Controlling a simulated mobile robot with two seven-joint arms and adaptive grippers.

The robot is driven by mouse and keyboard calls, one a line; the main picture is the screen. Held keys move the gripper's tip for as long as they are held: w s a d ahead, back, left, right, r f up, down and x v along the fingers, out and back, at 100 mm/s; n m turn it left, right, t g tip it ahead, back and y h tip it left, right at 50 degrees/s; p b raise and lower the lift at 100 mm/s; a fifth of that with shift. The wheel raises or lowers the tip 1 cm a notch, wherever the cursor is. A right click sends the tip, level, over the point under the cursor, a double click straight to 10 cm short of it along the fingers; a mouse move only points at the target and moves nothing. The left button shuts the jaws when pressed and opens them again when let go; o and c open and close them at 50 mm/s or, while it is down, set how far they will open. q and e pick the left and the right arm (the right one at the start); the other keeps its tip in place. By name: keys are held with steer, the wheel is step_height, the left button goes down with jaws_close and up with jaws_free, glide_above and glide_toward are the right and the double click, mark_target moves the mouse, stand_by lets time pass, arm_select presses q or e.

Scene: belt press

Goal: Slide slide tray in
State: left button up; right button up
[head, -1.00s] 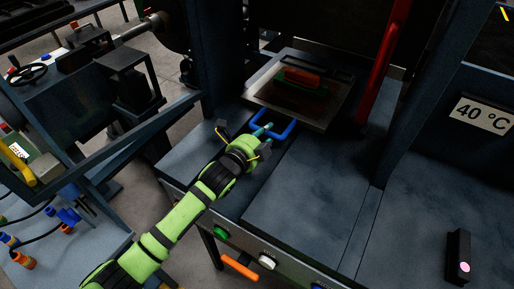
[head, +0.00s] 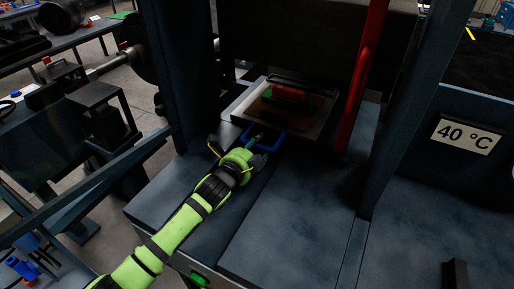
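The slide tray (head: 306,130) is a flat metal plate with a blue loop handle (head: 285,143) on its front edge. It lies under the dark upper block of the press, between the side posts. A red and green piece (head: 290,95) rests on it. My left gripper (head: 255,142) is at the left part of the blue handle; its fingers are small and partly hidden, so I cannot tell whether they are closed on it. My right gripper is out of view.
A red upright bar (head: 364,80) stands right of the tray. A dark post (head: 400,120) and a 40 °C sign (head: 466,135) are further right. A black block (head: 455,274) sits at lower right. The bench top (head: 290,220) in front is clear.

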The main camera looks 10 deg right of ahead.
arm_select(q)
steer(key=v, duration=1.2)
stand_by(0.4)
